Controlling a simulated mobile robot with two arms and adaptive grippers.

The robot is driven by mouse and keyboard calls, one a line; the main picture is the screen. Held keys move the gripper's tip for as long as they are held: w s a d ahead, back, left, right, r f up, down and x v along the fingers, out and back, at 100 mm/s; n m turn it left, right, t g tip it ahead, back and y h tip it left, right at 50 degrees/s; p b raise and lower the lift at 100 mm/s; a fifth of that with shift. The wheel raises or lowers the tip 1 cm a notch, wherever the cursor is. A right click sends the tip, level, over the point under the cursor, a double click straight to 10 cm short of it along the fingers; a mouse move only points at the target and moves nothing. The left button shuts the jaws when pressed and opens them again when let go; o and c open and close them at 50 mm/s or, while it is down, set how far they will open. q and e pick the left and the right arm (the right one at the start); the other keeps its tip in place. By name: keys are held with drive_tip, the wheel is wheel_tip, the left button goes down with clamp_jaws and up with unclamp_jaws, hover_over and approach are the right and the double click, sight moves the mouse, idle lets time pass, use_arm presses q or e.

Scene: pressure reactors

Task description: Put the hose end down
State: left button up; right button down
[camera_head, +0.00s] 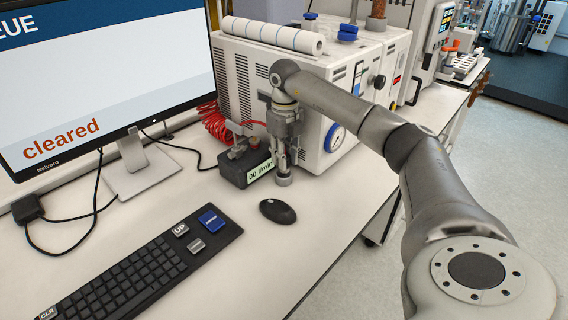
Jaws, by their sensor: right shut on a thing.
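The red coiled hose (215,122) lies at the left side of the white instrument box, and a red strand runs from it toward my right gripper. My right gripper (283,165) points straight down in front of the box and is shut on the hose end (284,180), a small grey round fitting low between the fingers. The fitting is close to the bench top; I cannot tell whether it touches. The fingers hide part of it. My left gripper is not in view.
A dark flow meter (244,167) reading l/min stands just left of my right gripper. A black mouse (278,211) and a keyboard (135,267) lie in front. A monitor (100,75) shows "cleared". The white instrument box (240,75) stands behind. Bench is clear right of the mouse.

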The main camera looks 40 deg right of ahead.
drive_tip(key=shift+w+d+f, duration=0.1)
drive_tip(key=shift+w+f, duration=0.2)
drive_tip(key=shift+f, duration=0.1)
drive_tip(key=shift+f+p, duration=0.4)
drive_tip(key=shift+f, duration=1.1)
drive_tip(key=c, duration=1.2)
unclamp_jaws()
drive_tip(key=shift+f, duration=0.15)
wheel_tip(320, 180, up, 12)
drive_tip(key=shift+r+b, duration=0.2)
drive_tip(key=shift+b, duration=0.35)
